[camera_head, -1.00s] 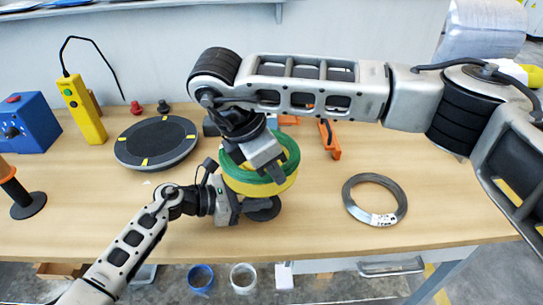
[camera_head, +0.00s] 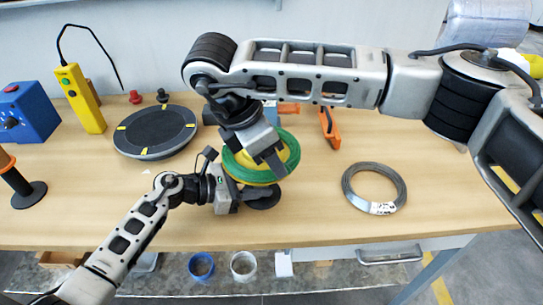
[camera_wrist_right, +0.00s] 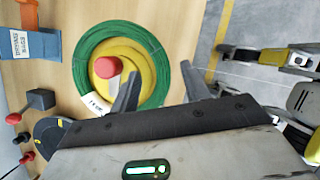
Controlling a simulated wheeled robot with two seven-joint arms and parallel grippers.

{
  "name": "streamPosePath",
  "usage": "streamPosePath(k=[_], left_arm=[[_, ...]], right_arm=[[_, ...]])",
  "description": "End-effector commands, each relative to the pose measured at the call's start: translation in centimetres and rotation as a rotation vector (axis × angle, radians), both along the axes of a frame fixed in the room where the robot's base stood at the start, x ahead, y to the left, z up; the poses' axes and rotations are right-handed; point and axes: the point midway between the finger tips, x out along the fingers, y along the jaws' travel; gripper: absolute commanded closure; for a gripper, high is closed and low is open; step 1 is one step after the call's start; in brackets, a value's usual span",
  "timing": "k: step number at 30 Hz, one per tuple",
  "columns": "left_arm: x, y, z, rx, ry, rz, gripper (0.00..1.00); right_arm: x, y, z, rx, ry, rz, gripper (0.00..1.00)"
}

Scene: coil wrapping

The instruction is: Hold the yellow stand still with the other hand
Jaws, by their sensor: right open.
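The yellow stand (camera_head: 292,152) is on the table near the middle, with a green coil (camera_head: 283,172) lying around it. In the right wrist view the stand (camera_wrist_right: 143,60) has a red knob on top and the coil (camera_wrist_right: 87,78) surrounds its yellow disc. My right gripper (camera_head: 278,165) is over the stand from above. Its two fingers (camera_wrist_right: 159,70) are spread apart, with nothing clasped between them. My left gripper (camera_head: 232,188) is low at the stand's near left side; its fingertips are hidden, so contact is unclear.
A grey wire coil (camera_head: 375,188) lies to the right. A black round turntable (camera_head: 155,132) is at the left, near a yellow pendant (camera_head: 82,100) and a blue box (camera_head: 28,112). Orange tools (camera_head: 329,128) lie behind the stand.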

Motion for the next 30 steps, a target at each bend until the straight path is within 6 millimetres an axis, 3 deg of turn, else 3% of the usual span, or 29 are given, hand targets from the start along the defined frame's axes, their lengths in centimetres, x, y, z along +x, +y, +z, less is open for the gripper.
streamPosePath(k=[9,15,30], left_arm=[[-0.1,-0.1,0.0,0.0,0.001,-0.002,0.81],[-0.1,-0.1,0.0,0.0,0.001,-0.002,0.81],[0.0,-0.1,0.0,-0.001,0.001,-0.002,0.81]], right_arm=[[-1.0,2.4,6.3,0.001,-0.003,0.002,0.54],[-1.4,3.5,9.2,0.0,-0.002,0.001,0.54],[-1.7,3.8,10.0,0.0,0.002,0.001,0.54]])
